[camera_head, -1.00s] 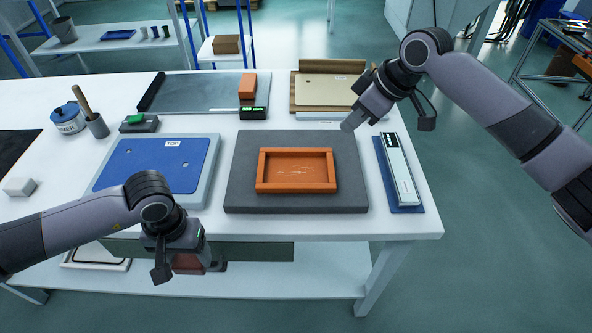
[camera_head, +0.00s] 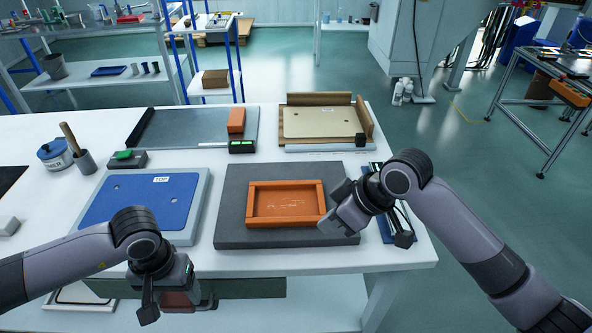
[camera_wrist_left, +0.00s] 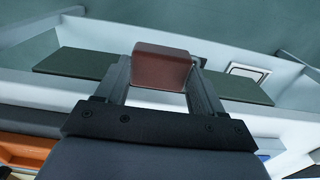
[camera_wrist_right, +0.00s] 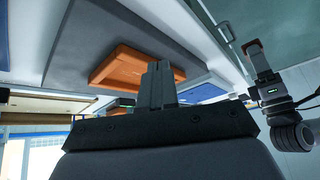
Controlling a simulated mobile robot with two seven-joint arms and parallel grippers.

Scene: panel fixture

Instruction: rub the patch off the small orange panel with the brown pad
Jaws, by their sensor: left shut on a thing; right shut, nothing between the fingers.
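The small orange panel (camera_head: 258,222) has a raised rim and lies on a dark grey mat (camera_head: 230,234). A faint pale scribbled patch (camera_head: 288,207) marks its recessed face. My left gripper (camera_head: 180,298) is shut on the brown pad (camera_wrist_left: 162,68) and holds it in front of the table's front edge, apart from the panel. The pad also shows in the right wrist view (camera_wrist_right: 252,47). My right gripper (camera_head: 332,222) is shut and empty beside the panel's front right corner. Its closed fingers (camera_wrist_right: 157,80) overlap the panel's edge in the right wrist view; contact cannot be told.
A blue panel (camera_head: 140,200) lies left of the mat. A tool on a blue base (camera_head: 385,225) is partly hidden behind my right arm. A beige panel in a brown tray (camera_head: 322,123) and a grey plate (camera_head: 185,130) with an orange block (camera_head: 236,121) stand behind.

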